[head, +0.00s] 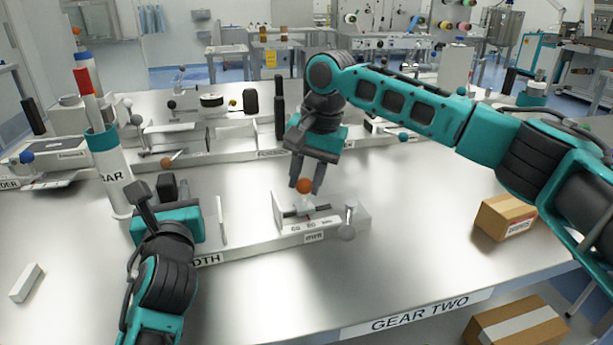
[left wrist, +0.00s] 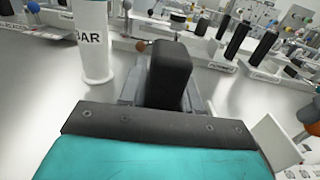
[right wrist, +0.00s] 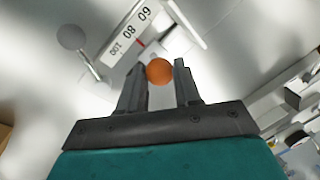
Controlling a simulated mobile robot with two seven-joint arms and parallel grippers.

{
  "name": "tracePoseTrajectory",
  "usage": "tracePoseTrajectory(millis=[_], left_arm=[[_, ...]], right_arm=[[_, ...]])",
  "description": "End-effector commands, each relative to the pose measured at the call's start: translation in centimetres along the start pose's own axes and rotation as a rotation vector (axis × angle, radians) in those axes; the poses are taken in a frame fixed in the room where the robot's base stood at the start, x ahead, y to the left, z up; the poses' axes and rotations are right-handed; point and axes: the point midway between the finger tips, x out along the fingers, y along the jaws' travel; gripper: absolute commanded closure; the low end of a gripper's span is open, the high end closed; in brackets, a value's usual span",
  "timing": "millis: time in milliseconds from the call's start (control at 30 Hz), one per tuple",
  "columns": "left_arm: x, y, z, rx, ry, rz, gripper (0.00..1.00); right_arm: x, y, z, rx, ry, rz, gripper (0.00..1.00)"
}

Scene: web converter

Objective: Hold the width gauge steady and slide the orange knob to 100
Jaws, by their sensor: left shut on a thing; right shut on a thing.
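The width gauge (head: 262,240) is a long pale base on the table with a raised scale block at its right end. The scale (right wrist: 129,31) reads 60, 80 and 100, and a red mark beside it sits near 80. The orange knob (head: 304,186) is a small ball above the block; it also shows in the right wrist view (right wrist: 160,71). My right gripper (head: 305,184) points down and is shut on the knob. My left gripper (head: 160,195) is shut on the gauge's black grip (left wrist: 170,72) at the left end.
A white cylinder marked BAR (head: 112,175) stands close behind my left gripper. A grey ball on a stem (head: 347,232) is at the gauge's right front. A cardboard box (head: 505,217) lies at the right. Other gauges stand behind; the front table is mostly clear.

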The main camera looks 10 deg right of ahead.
Motion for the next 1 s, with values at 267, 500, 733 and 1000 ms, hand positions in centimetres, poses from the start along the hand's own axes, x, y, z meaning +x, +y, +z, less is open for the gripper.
tracePoseTrajectory(millis=[267, 500, 733, 1000], left_arm=[[-0.1, 0.0, -1.3, 0.004, 0.029, 0.003, 1.00], [-0.1, 0.1, -1.3, 0.004, 0.029, 0.004, 1.00], [0.0, 0.2, -1.3, 0.004, 0.028, 0.005, 1.00], [0.0, 0.2, -1.3, 0.006, 0.028, 0.007, 1.00]], right_arm=[[0.1, 0.2, -0.1, 0.001, 0.000, 0.001, 1.00], [-0.4, 2.8, -1.9, 0.005, -0.001, 0.003, 1.00], [-0.5, 3.1, -2.1, 0.005, 0.003, 0.005, 1.00], [-0.5, 3.0, -2.1, 0.004, 0.003, 0.004, 0.47]])
